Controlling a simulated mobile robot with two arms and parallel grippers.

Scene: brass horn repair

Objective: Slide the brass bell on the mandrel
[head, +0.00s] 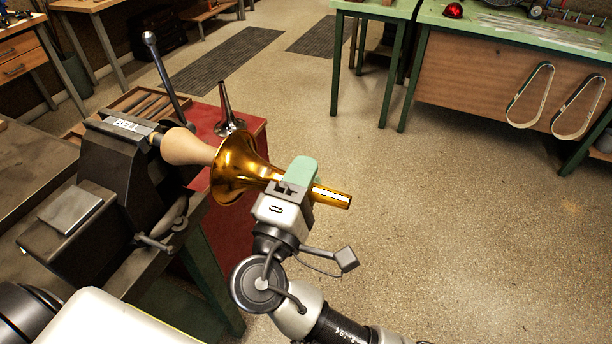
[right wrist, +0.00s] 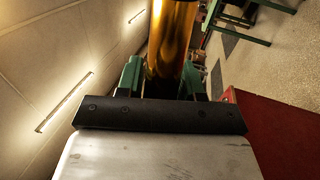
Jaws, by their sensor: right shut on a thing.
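The brass bell (head: 240,167) is shiny gold, with its wide flare facing left and its narrow tube end pointing right. My right gripper (head: 298,175) is shut on the bell's narrow tube, its green pads on either side. The tube also shows between the fingers in the right wrist view (right wrist: 173,45). The mandrel (head: 186,147) is a pale tapered form sticking out to the right from a dark holder marked BELL. The flare is at the mandrel's rounded end; I cannot tell whether the end is inside the flare. My left gripper is not in view.
The dark vise-like holder (head: 105,180) stands on the bench at left. A small silver horn-shaped piece (head: 228,118) stands on the red cabinet (head: 250,128) behind the bell. A green-topped bench (head: 520,28) is far right. The floor right of my right gripper is clear.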

